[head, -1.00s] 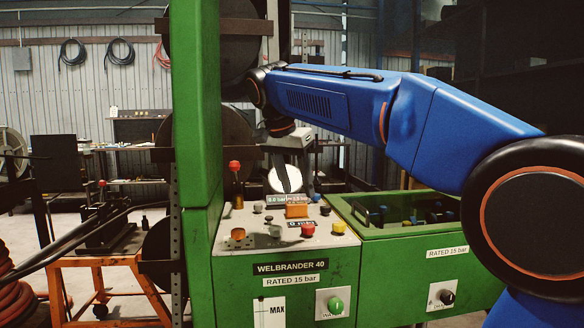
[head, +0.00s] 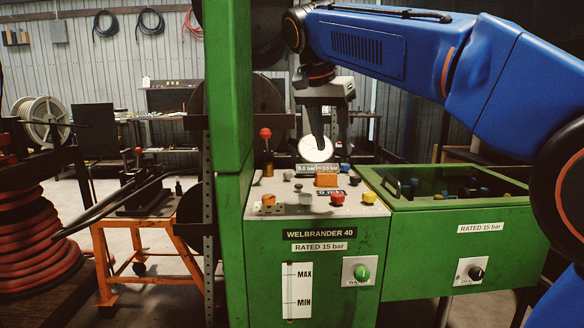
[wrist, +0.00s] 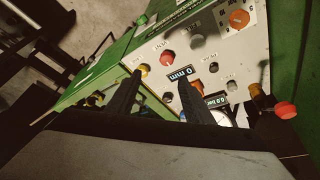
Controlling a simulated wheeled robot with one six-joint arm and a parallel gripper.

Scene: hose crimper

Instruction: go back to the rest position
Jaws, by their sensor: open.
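My blue arm reaches in from the right in the head view. My gripper (head: 332,146) points down above the back of the control panel (head: 292,209) of the green crimper (head: 310,260), in front of the round white gauge (head: 318,150). Its two fingers are apart with nothing between them. In the wrist view my gripper (wrist: 160,80) hangs over the panel, with the red button (wrist: 168,57), yellow button (wrist: 144,70) and "0 mm" display (wrist: 182,76) near the fingers. The gauge is partly hidden behind the fingers.
A red-knobbed lever (head: 265,133) stands up at the panel's left, beside a tall green column (head: 232,120). A hose reel (head: 42,115), red hose coil (head: 35,245) and orange stand (head: 150,240) are at left.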

